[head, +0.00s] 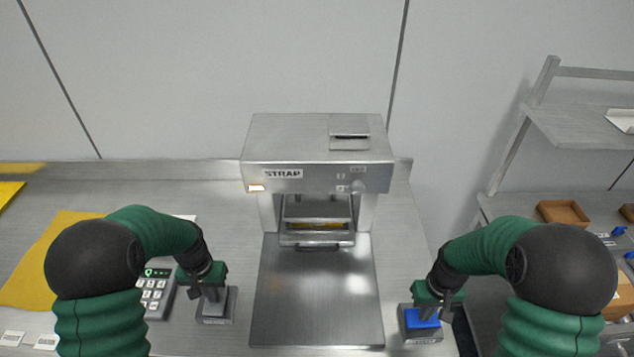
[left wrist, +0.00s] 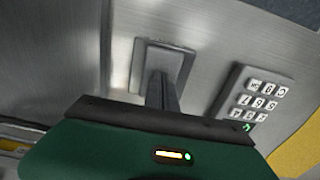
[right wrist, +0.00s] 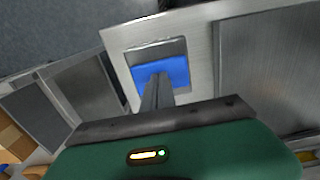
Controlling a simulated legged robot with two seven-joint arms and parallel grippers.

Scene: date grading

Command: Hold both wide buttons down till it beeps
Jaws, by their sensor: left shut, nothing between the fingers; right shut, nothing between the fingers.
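Two wide buttons in square metal housings flank the strapping machine's steel plate. The left button (head: 217,304) has a grey top and also shows in the left wrist view (left wrist: 181,68). The right button (head: 420,321) has a blue top and also shows in the right wrist view (right wrist: 176,72). My left gripper (head: 213,294) is shut and empty, its fingertips over the left button. My right gripper (head: 433,311) is shut and empty, its fingertips over the right button. Contact and how far each button is pressed are hard to tell.
The machine marked STRAP (head: 318,150) stands at the back centre with an amber lamp lit. Its steel plate (head: 318,300) is bare. A keypad (head: 156,293) sits left of the left button, beside a yellow sheet (head: 40,262). A shelf rack (head: 575,122) stands at right.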

